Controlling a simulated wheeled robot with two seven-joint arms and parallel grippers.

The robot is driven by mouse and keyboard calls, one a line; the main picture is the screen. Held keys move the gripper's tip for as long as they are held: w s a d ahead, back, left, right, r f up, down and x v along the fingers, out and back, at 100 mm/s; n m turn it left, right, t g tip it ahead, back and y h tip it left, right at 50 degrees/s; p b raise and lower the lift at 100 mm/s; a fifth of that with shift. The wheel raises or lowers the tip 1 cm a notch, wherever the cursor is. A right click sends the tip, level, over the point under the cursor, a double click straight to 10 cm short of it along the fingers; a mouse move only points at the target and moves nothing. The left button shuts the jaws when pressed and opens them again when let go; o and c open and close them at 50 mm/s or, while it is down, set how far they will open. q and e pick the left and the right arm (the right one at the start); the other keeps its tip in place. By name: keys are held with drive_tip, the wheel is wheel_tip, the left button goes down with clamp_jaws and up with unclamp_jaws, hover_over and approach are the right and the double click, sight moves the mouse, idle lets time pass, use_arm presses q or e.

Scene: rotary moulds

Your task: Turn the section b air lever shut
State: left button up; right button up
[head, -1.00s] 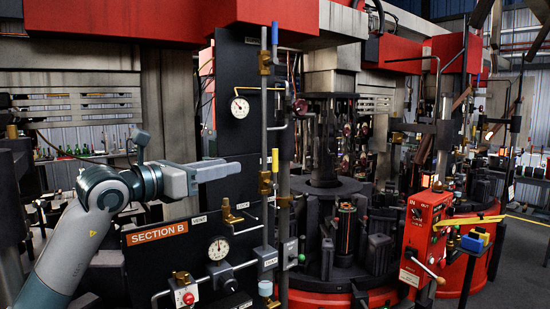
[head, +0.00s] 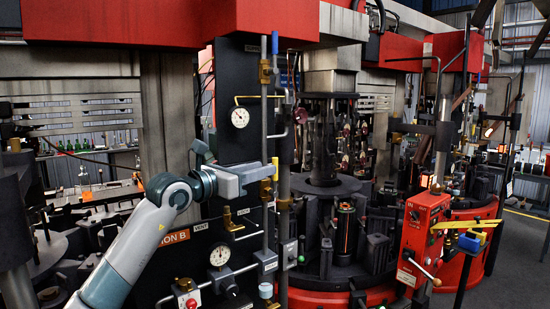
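The SECTION B panel has its orange sign (head: 174,237) partly hidden behind my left arm. Two upright lever handles show on the panel's vertical pipe: a blue one (head: 275,42) at the top and a yellow one (head: 276,163) lower down, above a brass valve. I cannot read which is labelled air. My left gripper (head: 264,173) is at the yellow handle, its tips overlapping or beside it in the picture. Whether they touch it, and whether the fingers are open or shut, I cannot tell. My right gripper is not in view.
Two gauges (head: 240,117), (head: 220,254), a pipe and brass fittings stand out from the panel close to my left arm. The round mould machine (head: 325,190) is right of the panel. A red control box (head: 425,228) stands further right. Grey floor shows at far right.

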sight(275, 176)
use_arm(q)
drive_tip(key=shift+p+x, duration=1.15)
drive_tip(key=shift+x, duration=1.85)
drive_tip(key=shift+c, duration=0.2)
clamp_jaws()
